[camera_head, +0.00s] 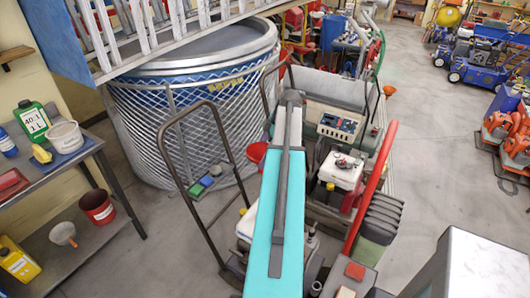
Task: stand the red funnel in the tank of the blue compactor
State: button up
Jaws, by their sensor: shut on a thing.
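A small orange-red piece (389,90) shows just right of the machine in the middle. It could be the red funnel, but it is too small to be sure, and what supports it cannot be seen. A blue machine on wheels (478,62) stands at the upper right and looks like the blue compactor. Its tank opening cannot be made out. My teal arm (262,238) reaches up from the bottom middle. My gripper cannot be made out in this view, so its hold on anything is not visible.
A machine with a grey hood (340,95) and a black handle frame (183,118) fill the middle. A meshed round tank (150,120) stands behind. A shelf (100,150) at left holds bottles, a red bucket (97,207) and a pale funnel (63,233). Floor (432,150) is clear at right, beside orange machines (517,135).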

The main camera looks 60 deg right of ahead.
jog(key=w+a+r+m+h+b, duration=0.1)
jog(key=w+a+r+m+b, duration=0.1)
jog(key=w+a, duration=1.05)
jog(key=w+a+r+m+b, duration=0.1)
jog(key=w+a+r+b, duration=0.15)
jog(key=w+a, duration=1)
jog(key=w+a+r+m+b, duration=0.1)
jog(key=w+a+b, duration=0.1)
jog(key=a, duration=1.4)
jog(key=w+a+r+m+h+b, duration=0.1)
jog(key=w+a+r+m+b, duration=0.1)
jog(key=a, duration=1.5)
jog(key=shift+m+t+h, duration=0.3)
jog(key=shift+a, duration=0.1)
